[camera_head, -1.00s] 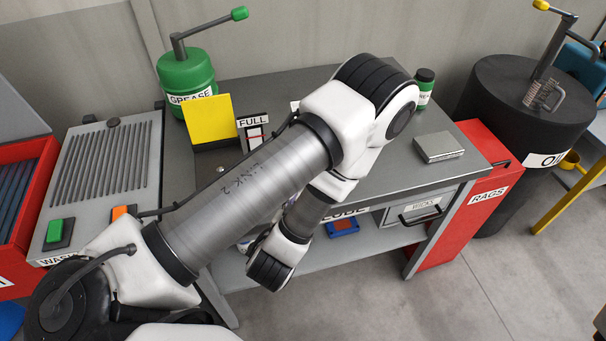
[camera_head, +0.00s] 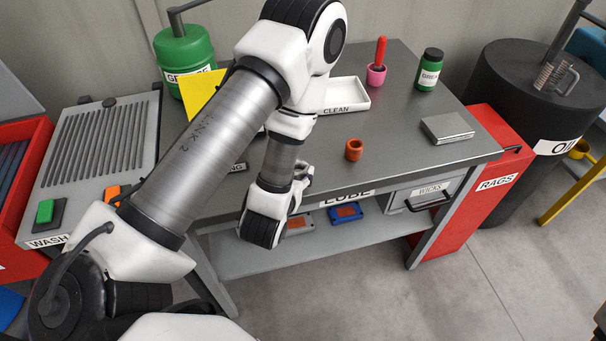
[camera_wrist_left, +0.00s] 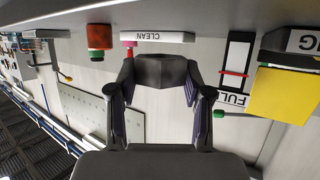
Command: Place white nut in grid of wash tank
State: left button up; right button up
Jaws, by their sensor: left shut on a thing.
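The wash tank (camera_head: 48,241) is at the left in the head view, with a slotted grid (camera_head: 97,150) on top. In the left wrist view my left gripper (camera_wrist_left: 160,84) is shut on a nut-like piece (camera_wrist_left: 160,69), which looks dark grey there and spans the fingertips. I take it for the white nut, though its colour is not clear. In the head view my left arm crosses in front of the lube bench, right of the tank, and hides most of the gripper and the held piece.
A red box (camera_head: 22,170) stands left of the tank.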

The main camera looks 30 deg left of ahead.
pick_arm(q)
jog(key=b, duration=0.4)
send_near(309, 153)
jog(key=shift+w+a+r, duration=0.25)
jog(key=shift+w+r, duration=0.65)
jog(key=shift+w+a+r+p, duration=0.15)
jog(key=shift+w+a+p, duration=0.1)
jog(key=shift+w+p, duration=0.25)
jog(key=shift+w+a+r+p, duration=0.15)
jog(key=shift+w+a+p, duration=0.15)
jog(key=shift+w, duration=0.25)
notch_tip(309, 153, down, 2)
jog(key=shift+s+f, duration=0.1)
jog(key=shift+f, duration=0.1)
jog(key=shift+f+p, duration=0.35)
jog(key=shift+p, duration=0.1)
jog(key=shift+f, duration=0.2)
jog(key=shift+d+f, duration=0.1)
jog(key=shift+f, duration=0.05)
jog(key=o, duration=1.4)
jog(key=shift+c, duration=0.2)
pick_arm(e)
notch_tip(309, 153, down, 4)
jog(key=shift+f, duration=0.1)
pick_arm(q)
jog(key=shift+b, duration=0.3)
